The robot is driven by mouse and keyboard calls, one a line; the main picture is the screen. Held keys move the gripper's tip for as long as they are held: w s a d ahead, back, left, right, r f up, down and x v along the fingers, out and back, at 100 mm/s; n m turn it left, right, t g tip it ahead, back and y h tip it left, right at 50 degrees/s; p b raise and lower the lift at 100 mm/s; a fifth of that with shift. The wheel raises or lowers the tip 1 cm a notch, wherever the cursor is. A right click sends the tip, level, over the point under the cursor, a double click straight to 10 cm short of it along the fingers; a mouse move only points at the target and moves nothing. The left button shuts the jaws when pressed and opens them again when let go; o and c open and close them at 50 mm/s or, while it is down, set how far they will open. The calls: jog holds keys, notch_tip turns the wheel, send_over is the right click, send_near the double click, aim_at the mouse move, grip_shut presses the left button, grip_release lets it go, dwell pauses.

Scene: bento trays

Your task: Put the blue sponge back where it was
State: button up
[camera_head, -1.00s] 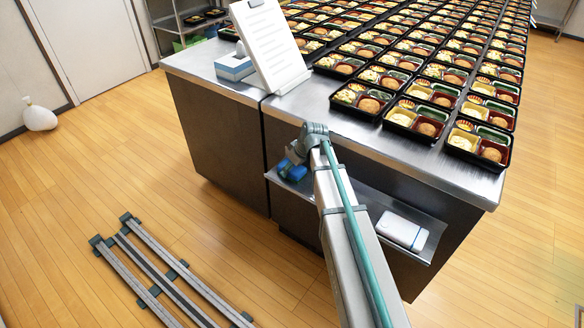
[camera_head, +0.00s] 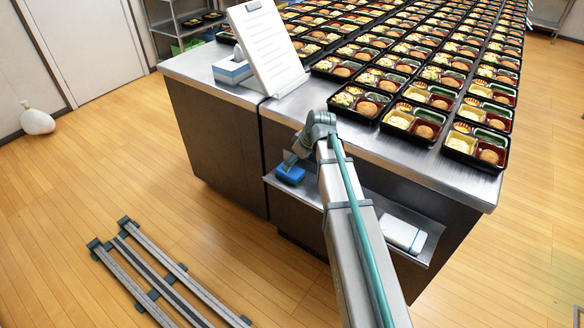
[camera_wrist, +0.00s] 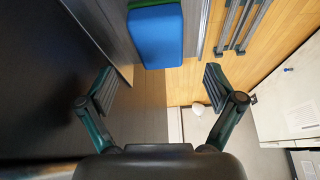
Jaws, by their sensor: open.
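The blue sponge (camera_head: 290,174) lies at the left end of the metal shelf (camera_head: 344,203) under the counter. In the wrist view the sponge (camera_wrist: 157,40) shows at the top middle, beyond my fingertips, with a green layer along its far edge. My gripper (camera_wrist: 158,88) is open, its two fingers spread wide apart with nothing between them. In the head view my gripper (camera_head: 292,159) is just above and behind the sponge, partly hidden by my wrist. The sponge is apart from both fingers in the wrist view.
A white box (camera_head: 403,233) lies at the right end of the shelf. The steel counter (camera_head: 215,86) above holds many bento trays, a document stand (camera_head: 268,48) and a blue-white box (camera_head: 232,70). Floor rails (camera_head: 160,272) lie at the lower left.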

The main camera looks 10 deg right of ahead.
jog(key=v, duration=0.5)
jog(key=shift+s+r, duration=0.1)
jog(key=shift+r, duration=0.05)
